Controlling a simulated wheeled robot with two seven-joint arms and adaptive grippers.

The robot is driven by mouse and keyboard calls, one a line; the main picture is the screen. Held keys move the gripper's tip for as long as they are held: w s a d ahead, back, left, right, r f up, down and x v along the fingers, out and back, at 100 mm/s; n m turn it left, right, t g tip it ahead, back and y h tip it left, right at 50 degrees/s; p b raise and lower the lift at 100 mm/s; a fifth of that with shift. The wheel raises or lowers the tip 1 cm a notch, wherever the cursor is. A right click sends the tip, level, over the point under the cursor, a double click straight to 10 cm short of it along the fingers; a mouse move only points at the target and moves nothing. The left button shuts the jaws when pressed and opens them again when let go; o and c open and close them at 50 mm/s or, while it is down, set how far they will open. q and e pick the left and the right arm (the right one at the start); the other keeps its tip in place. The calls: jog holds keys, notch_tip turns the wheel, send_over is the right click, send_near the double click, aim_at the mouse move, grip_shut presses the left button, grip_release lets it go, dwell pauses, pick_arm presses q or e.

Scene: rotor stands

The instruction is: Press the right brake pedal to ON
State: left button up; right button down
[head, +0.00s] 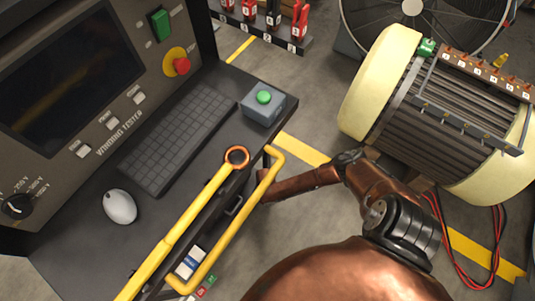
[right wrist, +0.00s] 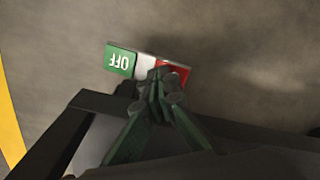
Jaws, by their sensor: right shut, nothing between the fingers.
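In the right wrist view, a brake pedal plate (right wrist: 146,66) lies on the grey floor. Its left end is green with OFF lettering that appears upside down, the middle is whitish, and the right end is red. My right gripper (right wrist: 162,80) is shut and empty, with its fingertips over the middle and red part. They hide part of the plate, and I cannot tell whether they touch it. In the head view, small green and red labels (head: 206,288) show below the console's front edge. My copper right arm reaches toward the console, its gripper hidden. My left gripper is not in view.
The winding tester console (head: 60,215) has a keyboard, mouse and green button box (head: 264,104). Yellow rails (head: 240,222) run along its front edge. A cream-ended rotor (head: 440,115) stands at right. In the right wrist view, a dark frame (right wrist: 95,105) crosses near the gripper.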

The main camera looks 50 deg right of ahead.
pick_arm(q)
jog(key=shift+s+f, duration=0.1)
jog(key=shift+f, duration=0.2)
pick_arm(e)
jog(key=shift+f, duration=0.45)
jog(key=shift+r+p, duration=1)
jog(key=shift+r, duration=0.55)
jog(key=shift+r+p, duration=0.3)
jog(key=shift+r, duration=0.05)
jog(key=shift+r+p, duration=0.5)
jog(key=shift+r, duration=0.1)
jog(key=shift+r+p, duration=0.9)
jog(key=shift+r, duration=0.2)
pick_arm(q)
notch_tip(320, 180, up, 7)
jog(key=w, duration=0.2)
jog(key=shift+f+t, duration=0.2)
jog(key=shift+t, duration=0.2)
pick_arm(e)
jog(key=shift+f, duration=0.1)
jog(key=shift+s, duration=0.1)
